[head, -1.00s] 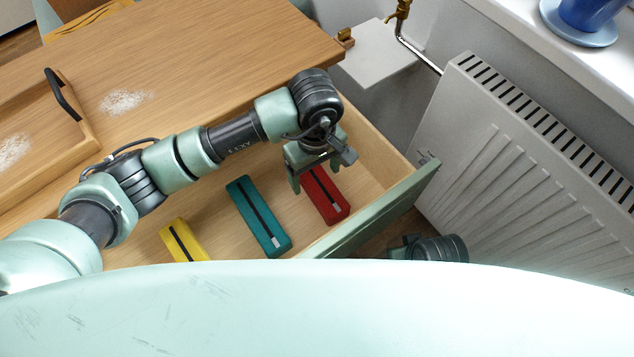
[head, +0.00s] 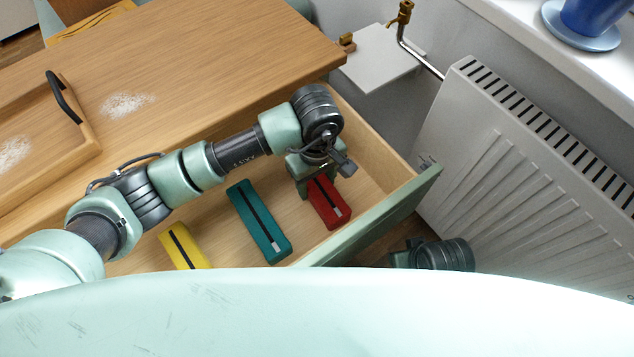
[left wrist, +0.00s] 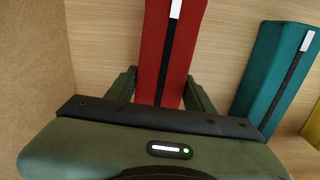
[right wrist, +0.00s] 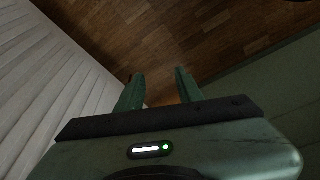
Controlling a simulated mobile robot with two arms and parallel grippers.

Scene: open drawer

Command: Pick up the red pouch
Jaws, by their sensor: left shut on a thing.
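The red pouch (head: 328,205) lies in the open drawer, near the drawer's right end, with a dark zip strip and a white tab on top. My left gripper (head: 312,190) reaches down over the pouch's far end and is shut on it. In the left wrist view the red pouch (left wrist: 169,55) runs between the two fingers (left wrist: 160,90), one on each side. The pouch's far end is hidden by the gripper in the head view. My right gripper (right wrist: 159,85) shows in the right wrist view with its fingers apart and nothing between them, above the wooden floor.
A teal pouch (head: 255,215) and a yellow pouch (head: 183,247) lie left of the red one in the drawer. The drawer front (head: 385,215) rises close on the right. A white radiator (head: 530,180) stands beyond. The wooden top (head: 190,60) overhangs behind.

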